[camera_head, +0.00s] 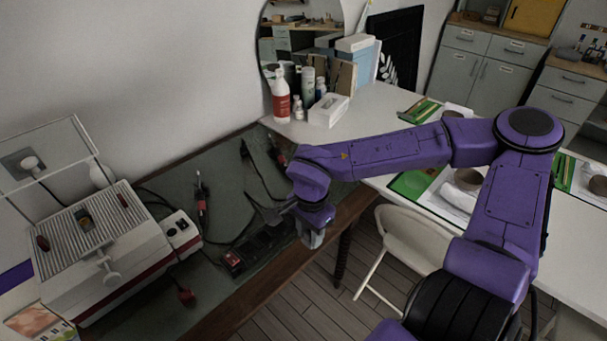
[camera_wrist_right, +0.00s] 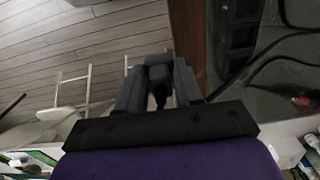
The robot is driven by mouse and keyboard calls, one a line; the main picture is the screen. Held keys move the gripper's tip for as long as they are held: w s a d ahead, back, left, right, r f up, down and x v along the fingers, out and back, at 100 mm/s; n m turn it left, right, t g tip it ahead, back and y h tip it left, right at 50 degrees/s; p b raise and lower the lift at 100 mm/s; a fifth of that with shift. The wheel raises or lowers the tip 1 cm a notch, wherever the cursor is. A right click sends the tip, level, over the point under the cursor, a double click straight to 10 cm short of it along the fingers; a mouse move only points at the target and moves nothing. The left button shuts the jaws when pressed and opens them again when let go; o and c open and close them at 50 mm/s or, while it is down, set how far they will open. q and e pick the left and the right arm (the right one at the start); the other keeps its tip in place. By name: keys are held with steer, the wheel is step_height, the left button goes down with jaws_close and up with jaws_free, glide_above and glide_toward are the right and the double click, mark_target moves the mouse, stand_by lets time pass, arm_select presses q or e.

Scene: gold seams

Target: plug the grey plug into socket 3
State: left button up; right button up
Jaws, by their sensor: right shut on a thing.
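My right gripper (camera_head: 312,238) hangs just right of the black socket strip (camera_head: 268,243), near the front edge of the dark green bench. In the right wrist view my right gripper (camera_wrist_right: 158,92) is shut on the grey plug (camera_wrist_right: 158,73), with floor showing behind it. The strip (camera_wrist_right: 238,35) shows there to the right, across the wooden bench edge, apart from the plug. Its row of sockets is dark; I cannot read numbers. The wrist partly covers the plug in the head view. My left gripper is not in view.
A white and red machine (camera_head: 105,245) stands at the left of the bench. A white chair (camera_head: 405,250) stands right of the bench.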

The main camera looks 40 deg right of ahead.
arm_select(q)
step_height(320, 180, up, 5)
steer(key=p, duration=0.3)
arm_select(e)
steer(key=w+d+f, duration=0.1)
steer(key=w+f, duration=0.1)
steer(key=w, duration=1.3)
steer(key=shift+f, duration=0.4)
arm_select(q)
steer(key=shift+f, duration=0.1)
arm_select(e)
steer(key=shift+f, duration=0.15)
step_height(320, 180, down, 6)
steer(key=b, duration=0.5)
steer(key=shift+r, duration=0.2)
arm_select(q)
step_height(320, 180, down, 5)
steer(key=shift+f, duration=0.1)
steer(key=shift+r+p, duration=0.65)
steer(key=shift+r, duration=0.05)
arm_select(e)
steer(key=shift+s+r, duration=0.1)
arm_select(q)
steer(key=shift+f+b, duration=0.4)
arm_select(e)
steer(key=shift+f, duration=0.65)
